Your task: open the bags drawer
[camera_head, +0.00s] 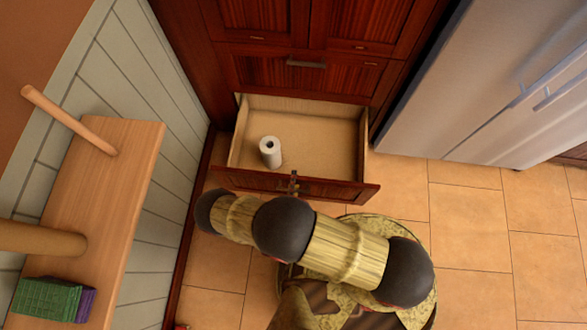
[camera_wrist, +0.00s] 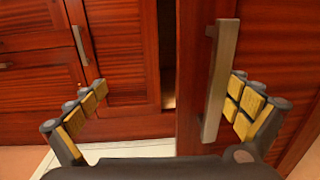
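A wooden drawer (camera_head: 330,125) is pulled well out from the cabinet, showing a pale inside and a white roll (camera_head: 270,152) standing in it at the left. Its dark red front panel (camera_head: 345,192) is partly covered by my arm. In the wrist view a metal bar handle (camera_wrist: 220,80) runs upright on a red-brown wooden front. My gripper (camera_wrist: 168,100) is open, its yellow-padded fingers spread wide. The handle lies between the fingers in the picture, close to the right finger; I cannot tell whether they touch. In the head view my gripper is hidden behind my arm.
A closed drawer with a handle (camera_head: 306,64) is above the open one. A steel fridge (camera_head: 470,80) stands at the right. Tiled floor (camera_head: 470,220) is clear at the right.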

